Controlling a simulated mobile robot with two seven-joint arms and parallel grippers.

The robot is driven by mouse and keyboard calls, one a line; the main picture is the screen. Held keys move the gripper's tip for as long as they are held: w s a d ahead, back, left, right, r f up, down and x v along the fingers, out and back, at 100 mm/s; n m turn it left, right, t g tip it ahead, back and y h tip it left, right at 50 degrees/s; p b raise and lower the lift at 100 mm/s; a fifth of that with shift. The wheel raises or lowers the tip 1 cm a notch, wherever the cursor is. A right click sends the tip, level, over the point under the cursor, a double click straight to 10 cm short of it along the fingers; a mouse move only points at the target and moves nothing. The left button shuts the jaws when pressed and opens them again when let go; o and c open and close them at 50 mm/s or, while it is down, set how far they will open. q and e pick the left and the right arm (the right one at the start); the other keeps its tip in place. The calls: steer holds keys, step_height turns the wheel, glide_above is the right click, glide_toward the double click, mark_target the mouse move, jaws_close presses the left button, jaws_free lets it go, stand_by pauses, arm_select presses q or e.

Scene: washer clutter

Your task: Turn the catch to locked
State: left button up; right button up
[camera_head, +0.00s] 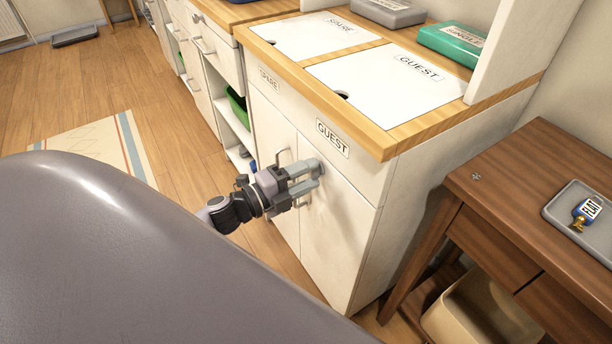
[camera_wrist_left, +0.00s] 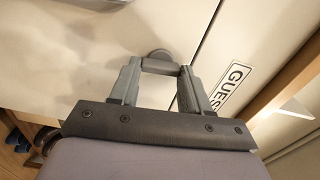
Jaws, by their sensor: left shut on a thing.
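The white cabinet (camera_head: 345,220) has two doors below a "GUEST" label (camera_head: 332,139), which also shows in the wrist view (camera_wrist_left: 230,86). My left gripper (camera_head: 312,178) is at the upper part of the right door, its fingers pointing at the door face. In the wrist view its two fingers (camera_wrist_left: 160,80) are shut on a small grey catch (camera_wrist_left: 160,66), with a rounded part showing just beyond. The fingers hide much of the catch, so I cannot tell its setting. My right gripper is not in view.
Door handles (camera_head: 284,157) are close beside the left gripper. The cabinet's wooden top edge (camera_head: 400,140) overhangs above it. A brown table (camera_head: 530,200) with a grey tray (camera_head: 570,219) and tagged key stands at right. Open floor (camera_head: 200,150) lies to the left.

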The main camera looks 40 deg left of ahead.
arm_select(q)
steer(key=shift+m, duration=0.7)
steer(key=o, duration=1.1)
steer(key=shift+c, duration=0.2)
steer(key=v, duration=0.7)
